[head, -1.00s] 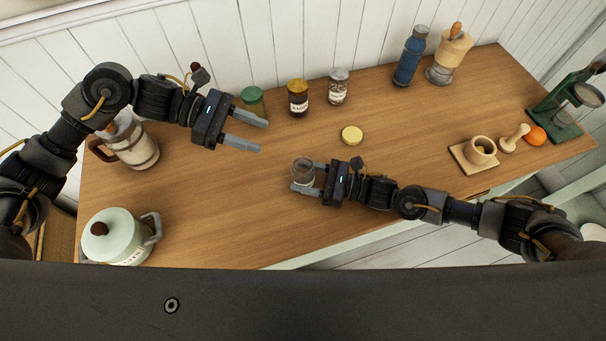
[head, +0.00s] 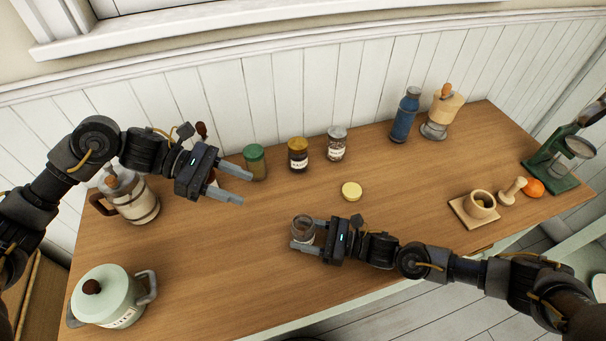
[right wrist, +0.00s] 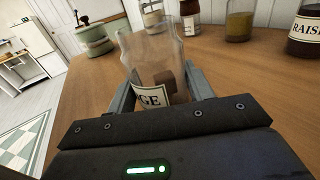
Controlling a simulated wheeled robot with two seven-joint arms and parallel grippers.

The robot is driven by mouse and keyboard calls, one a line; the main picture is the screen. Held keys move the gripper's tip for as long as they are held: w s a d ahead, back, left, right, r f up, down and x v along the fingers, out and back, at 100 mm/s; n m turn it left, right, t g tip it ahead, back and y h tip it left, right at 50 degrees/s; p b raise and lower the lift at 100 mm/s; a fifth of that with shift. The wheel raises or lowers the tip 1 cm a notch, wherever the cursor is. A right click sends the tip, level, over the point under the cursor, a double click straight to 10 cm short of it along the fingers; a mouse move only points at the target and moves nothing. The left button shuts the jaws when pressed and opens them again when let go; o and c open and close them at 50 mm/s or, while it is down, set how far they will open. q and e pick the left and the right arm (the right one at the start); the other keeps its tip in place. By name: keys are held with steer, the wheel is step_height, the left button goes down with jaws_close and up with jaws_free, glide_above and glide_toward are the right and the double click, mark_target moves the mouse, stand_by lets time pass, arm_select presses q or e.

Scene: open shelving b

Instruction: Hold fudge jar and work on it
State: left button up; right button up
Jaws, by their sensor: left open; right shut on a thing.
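The fudge jar (head: 303,230) is a clear, lidless glass jar held above the front middle of the worktop. My right gripper (head: 298,233) is shut on it, one finger on each side. In the right wrist view the jar (right wrist: 152,58) shows a label ending in "GE" and brown pieces low inside. Its mouth is open. My left gripper (head: 244,187) is open and empty, over the table to the upper left of the jar. A round yellow lid (head: 351,191) lies flat on the table, up and right of the jar.
Along the back stand a green-lidded jar (head: 254,162), a raisin jar (head: 298,155), another labelled jar (head: 336,143), a blue bottle (head: 405,115) and a grinder (head: 441,113). A pale green pot (head: 108,297) is front left. A mortar (head: 480,204) is right. The table's middle is mostly clear.

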steer(key=o, duration=1.2)
steer(key=shift+d, duration=0.1)
steer(key=v, duration=1.1)
steer(key=shift+d, duration=0.4)
